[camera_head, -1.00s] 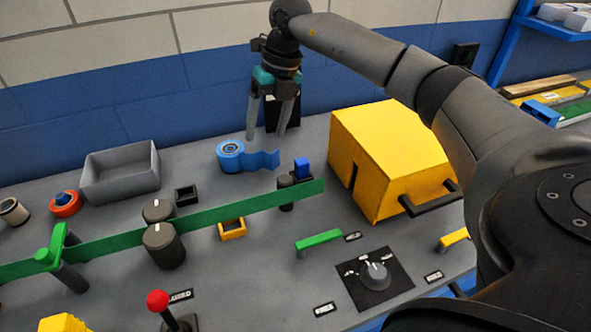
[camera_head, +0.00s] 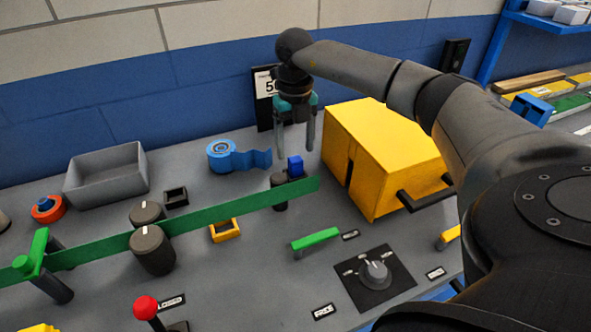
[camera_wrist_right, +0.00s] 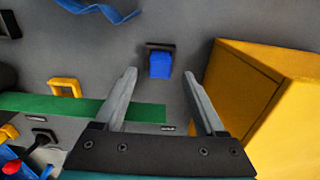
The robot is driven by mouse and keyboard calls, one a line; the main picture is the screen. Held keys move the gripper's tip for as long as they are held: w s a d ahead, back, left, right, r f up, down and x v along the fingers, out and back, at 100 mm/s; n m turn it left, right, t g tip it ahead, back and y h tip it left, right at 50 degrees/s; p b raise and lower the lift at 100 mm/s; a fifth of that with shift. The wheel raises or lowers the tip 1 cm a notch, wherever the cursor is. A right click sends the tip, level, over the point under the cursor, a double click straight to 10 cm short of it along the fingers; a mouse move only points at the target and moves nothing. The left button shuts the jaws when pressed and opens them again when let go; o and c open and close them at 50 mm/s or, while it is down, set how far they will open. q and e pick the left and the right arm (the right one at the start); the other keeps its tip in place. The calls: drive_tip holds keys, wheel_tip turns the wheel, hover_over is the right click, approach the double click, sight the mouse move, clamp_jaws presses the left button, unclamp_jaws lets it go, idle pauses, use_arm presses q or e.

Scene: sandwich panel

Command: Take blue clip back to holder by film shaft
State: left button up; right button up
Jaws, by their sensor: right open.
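The blue clip (camera_head: 295,166) is a small blue block beside a short dark post (camera_head: 279,195), near the right end of the green film strip (camera_head: 235,210). In the right wrist view the blue clip (camera_wrist_right: 160,66) lies against a small dark holder piece (camera_wrist_right: 160,45). My right gripper (camera_head: 295,152) is open and points down just above the clip. In the wrist view the clip shows between the fingertips, and I see no contact. My left gripper is not in view.
A yellow box (camera_head: 380,160) with a dark handle stands close to the right of the clip. A blue tape roll (camera_head: 222,155) lies to the left. A small black square holder (camera_head: 176,196), a yellow one (camera_head: 224,230) and a grey bin (camera_head: 106,178) stand further left.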

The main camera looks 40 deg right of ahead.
sight(295, 159)
wheel_tip(295, 159, down, 5)
drive_tip(key=shift+r+b, duration=0.15)
drive_tip(key=shift+b, duration=0.4)
drive_tip(key=c, duration=0.6)
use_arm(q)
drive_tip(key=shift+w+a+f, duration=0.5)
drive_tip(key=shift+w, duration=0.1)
use_arm(e)
clamp_jaws()
